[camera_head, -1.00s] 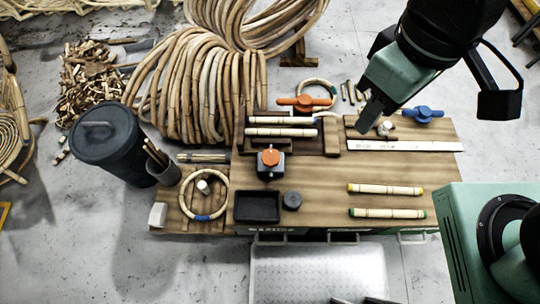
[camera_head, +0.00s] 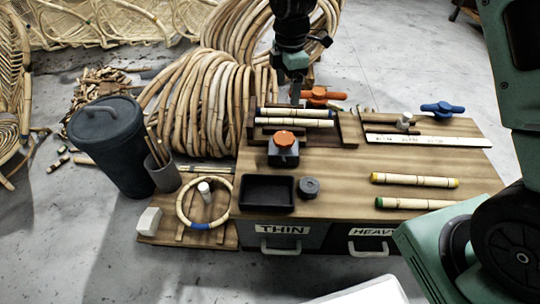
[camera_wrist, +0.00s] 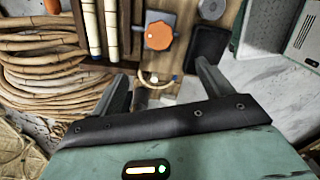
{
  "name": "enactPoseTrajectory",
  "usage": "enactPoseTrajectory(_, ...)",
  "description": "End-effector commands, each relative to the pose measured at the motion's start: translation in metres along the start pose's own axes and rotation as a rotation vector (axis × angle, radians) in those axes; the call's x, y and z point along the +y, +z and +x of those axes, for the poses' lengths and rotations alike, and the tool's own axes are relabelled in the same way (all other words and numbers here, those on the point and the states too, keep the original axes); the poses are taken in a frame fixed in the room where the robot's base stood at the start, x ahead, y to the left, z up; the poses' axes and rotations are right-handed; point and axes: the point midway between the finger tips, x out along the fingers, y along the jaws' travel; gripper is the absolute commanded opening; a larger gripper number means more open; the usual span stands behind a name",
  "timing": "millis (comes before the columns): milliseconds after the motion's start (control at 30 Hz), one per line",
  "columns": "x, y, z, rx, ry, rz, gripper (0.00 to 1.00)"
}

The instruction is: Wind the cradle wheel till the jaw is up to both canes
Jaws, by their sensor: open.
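Two pale canes, the rear cane (camera_head: 297,113) and the front cane (camera_head: 293,122), lie side by side in the dark wooden cradle (camera_head: 250,133). They also show upright at the left of the wrist view (camera_wrist: 111,30). An orange winged wheel (camera_head: 322,95) is at the cradle's back right. My gripper (camera_head: 296,98) points down near the cradle's back edge, left of this wheel. In the wrist view its two fingers (camera_wrist: 162,84) are spread with nothing held between them. I cannot tell the jaw's gap to the canes.
A grey box with an orange knob (camera_head: 285,140) stands in front of the cradle, near a black tray (camera_head: 267,205). A blue winged wheel (camera_head: 442,108) and a ruler (camera_head: 430,140) are to the right. Coiled rattan (camera_head: 205,95) stands behind left. The bench's middle is clear.

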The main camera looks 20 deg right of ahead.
Motion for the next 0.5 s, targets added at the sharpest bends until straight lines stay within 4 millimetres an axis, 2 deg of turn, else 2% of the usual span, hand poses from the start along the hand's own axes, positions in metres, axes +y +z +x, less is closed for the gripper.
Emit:
enactPoseTrajectory(233, 0.003, 0.003, 0.026, -0.004, -0.001, -0.016, 0.79)
enactPoseTrajectory(500, 0.003, 0.003, 0.082, -0.004, -0.002, -0.016, 0.79)
